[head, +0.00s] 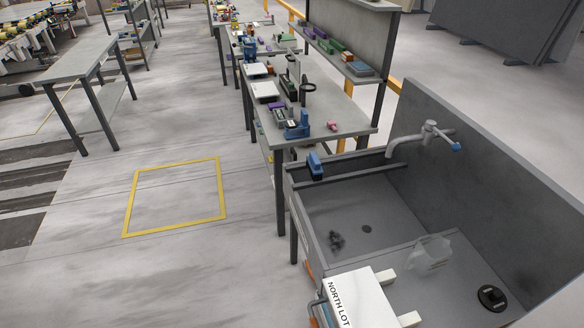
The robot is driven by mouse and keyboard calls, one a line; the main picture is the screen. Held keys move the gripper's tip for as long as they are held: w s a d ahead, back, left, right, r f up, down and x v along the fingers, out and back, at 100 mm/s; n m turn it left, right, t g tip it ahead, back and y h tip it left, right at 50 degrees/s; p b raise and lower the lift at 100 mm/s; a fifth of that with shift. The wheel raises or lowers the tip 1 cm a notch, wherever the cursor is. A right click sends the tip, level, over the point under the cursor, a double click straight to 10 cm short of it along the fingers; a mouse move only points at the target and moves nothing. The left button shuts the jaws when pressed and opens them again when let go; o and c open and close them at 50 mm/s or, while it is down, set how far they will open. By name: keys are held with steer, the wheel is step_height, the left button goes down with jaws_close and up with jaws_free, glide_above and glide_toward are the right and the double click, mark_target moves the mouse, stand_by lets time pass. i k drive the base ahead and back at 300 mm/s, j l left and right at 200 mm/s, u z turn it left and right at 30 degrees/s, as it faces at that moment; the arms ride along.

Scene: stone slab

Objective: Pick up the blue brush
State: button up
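A blue object with a dark underside, which looks like the blue brush (315,165), rests on the far left rim of the grey sink (384,203). It is small in the head view, and its bristles cannot be made out clearly. Nothing is seen touching it from above. My gripper is not in view.
A tap (428,132) rises behind the sink. A dark clump (336,240) lies in the basin. A clear crumpled item (430,255), a black round object (491,298) and a white panel (360,300) are nearer. A cluttered workbench (345,117) stands beyond; open floor lies left.

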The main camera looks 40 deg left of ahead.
mark_target(313, 163)
steer(key=u, duration=1.6)
steer(key=j, duration=0.4)
steer(key=i+j, duration=0.15)
steer(key=j, duration=0.2)
steer(key=i+j, duration=0.5)
steer(key=j, duration=0.25)
steer(key=i+j+z, duration=0.1)
steer(key=i+j, duration=0.4)
steer(key=j, duration=0.25)
steer(key=i+l, duration=0.15)
steer(key=i, duration=0.35)
steer(key=i+l+z, duration=0.1)
steer(key=i, duration=0.4)
steer(key=i+l, duration=0.15)
steer(key=l, duration=0.15)
steer(key=i+l, duration=0.2)
steer(key=l+z, duration=0.05)
steer(key=l, duration=0.05)
